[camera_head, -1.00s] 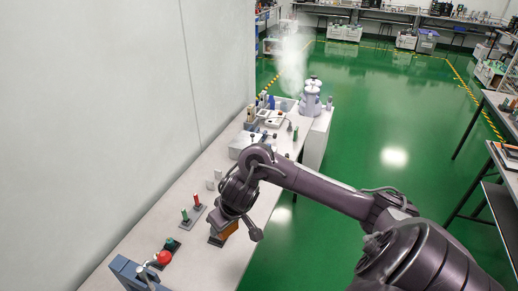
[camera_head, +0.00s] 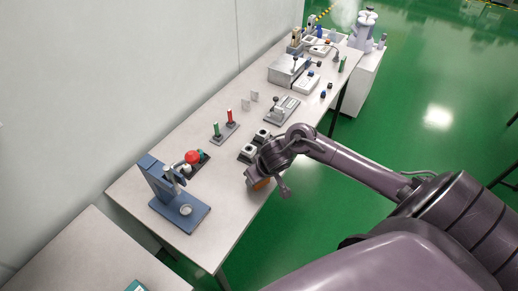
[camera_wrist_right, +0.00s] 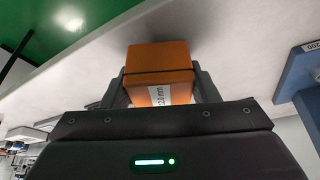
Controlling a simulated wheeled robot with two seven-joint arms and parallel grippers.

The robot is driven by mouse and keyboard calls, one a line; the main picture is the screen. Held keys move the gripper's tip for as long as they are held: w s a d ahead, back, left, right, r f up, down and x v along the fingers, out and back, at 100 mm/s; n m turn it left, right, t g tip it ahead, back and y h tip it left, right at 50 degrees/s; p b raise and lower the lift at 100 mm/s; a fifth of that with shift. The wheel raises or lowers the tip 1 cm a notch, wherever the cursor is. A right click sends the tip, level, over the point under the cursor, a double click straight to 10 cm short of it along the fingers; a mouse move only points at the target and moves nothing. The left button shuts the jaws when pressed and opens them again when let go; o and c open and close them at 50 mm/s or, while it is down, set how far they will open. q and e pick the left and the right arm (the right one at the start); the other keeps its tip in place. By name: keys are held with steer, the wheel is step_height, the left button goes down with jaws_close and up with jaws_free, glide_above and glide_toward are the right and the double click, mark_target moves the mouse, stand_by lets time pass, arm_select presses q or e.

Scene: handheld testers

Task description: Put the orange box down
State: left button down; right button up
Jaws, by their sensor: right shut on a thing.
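In the right wrist view the orange box (camera_wrist_right: 158,62) sits between the two dark fingers, with a white label partly hidden by the gripper body. My right gripper is shut on it. The pale bench top (camera_wrist_right: 225,30) lies behind the box; I cannot tell whether the box touches it. My left gripper is in neither current view.
Dark square fixtures (camera_head: 247,152), a green and red tester (camera_head: 224,132) and a grey lever device (camera_head: 282,109) stand behind. Bare bench lies between stand and gripper.

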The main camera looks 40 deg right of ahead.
steer(key=shift+f, duration=0.55)
steer(key=shift+f, duration=0.2)
steer(key=o, duration=1)
steer(key=p+v, duration=0.4)
steer(key=v, duration=0.8)
steer(key=shift+r, duration=0.25)
